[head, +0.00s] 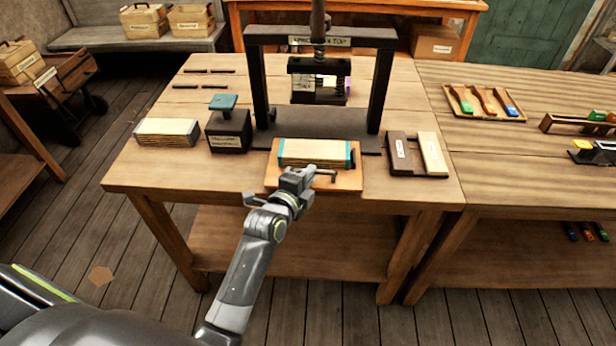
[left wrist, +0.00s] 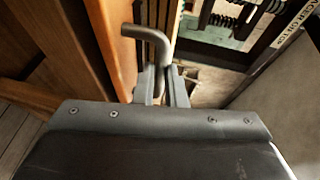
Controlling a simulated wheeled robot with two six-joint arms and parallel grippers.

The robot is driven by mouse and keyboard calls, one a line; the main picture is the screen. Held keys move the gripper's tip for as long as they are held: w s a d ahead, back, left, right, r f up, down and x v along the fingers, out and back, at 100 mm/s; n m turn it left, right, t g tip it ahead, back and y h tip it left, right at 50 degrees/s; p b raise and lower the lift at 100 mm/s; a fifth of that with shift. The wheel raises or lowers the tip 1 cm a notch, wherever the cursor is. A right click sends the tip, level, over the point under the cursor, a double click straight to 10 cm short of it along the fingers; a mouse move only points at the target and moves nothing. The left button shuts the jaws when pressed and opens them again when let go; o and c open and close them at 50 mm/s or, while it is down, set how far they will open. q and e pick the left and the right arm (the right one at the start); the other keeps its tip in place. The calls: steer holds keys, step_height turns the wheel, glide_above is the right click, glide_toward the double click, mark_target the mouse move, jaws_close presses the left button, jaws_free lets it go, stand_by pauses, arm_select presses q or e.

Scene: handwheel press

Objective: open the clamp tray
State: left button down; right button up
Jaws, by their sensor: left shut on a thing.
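The clamp tray (head: 346,183) is a light wooden board at the table's front edge, below the press. A pale stack with teal end bands (head: 313,152) lies on it. A grey bent metal handle (left wrist: 150,38) sticks out at the tray's front in the left wrist view; part of it shows in the head view (head: 327,178). My left gripper (head: 300,176) is at the tray's front edge, and its fingers (left wrist: 160,88) are shut on the handle. The fingers hide part of the handle. My right gripper is out of view.
A black press frame (head: 259,90) with a central screw stands behind the tray. To the left are a dark block with a teal knob (head: 228,133) and a banded stack (head: 167,132). A dark and pale wooden piece (head: 417,155) lies to the right.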

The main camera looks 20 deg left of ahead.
arm_select(q)
steer(key=c, duration=1.5)
jaws_free()
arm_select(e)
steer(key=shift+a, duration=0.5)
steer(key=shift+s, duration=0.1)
